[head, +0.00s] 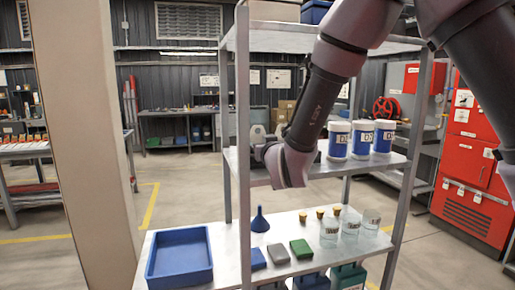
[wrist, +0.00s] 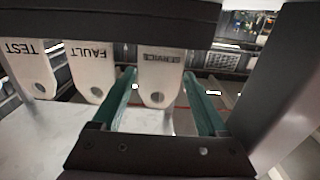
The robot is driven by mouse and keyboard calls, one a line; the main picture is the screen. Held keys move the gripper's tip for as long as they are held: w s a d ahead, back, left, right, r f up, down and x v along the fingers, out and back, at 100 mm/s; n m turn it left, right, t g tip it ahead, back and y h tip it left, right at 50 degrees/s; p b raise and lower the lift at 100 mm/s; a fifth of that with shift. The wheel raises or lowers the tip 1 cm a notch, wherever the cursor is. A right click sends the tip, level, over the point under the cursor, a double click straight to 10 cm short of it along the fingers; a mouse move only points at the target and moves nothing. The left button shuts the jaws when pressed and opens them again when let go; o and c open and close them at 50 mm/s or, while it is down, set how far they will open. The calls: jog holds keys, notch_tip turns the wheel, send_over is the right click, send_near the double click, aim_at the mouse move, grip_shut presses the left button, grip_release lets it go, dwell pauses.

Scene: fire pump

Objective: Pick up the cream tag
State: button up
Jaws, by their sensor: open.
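In the wrist view, three pale tags with holes at their lower ends hang in a row under a dark bar. One reads TEST (wrist: 32,68), one reads FAULT (wrist: 91,72), and a third tag (wrist: 159,84) has a dark label I cannot read clearly. All three look off-white, so I cannot tell by colour which is the cream tag. My gripper (wrist: 160,76) is open, its two green fingers on either side of the third tag with gaps showing. In the head view my wrist (head: 287,166) is by the shelf; fingers and tags cannot be made out there.
A metal shelf unit (head: 243,120) stands close around my wrist. White and blue tubs (head: 362,139) stand right of it. Below are a blue tray (head: 180,257), a blue funnel (head: 260,222) and glass jars (head: 330,232). A dark bar (wrist: 150,18) spans above the tags.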

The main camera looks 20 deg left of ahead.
jog(key=shift+x, duration=1.05)
jog(key=shift+d, duration=0.1)
jog(key=shift+c, duration=0.3)
jog(key=c, duration=0.9)
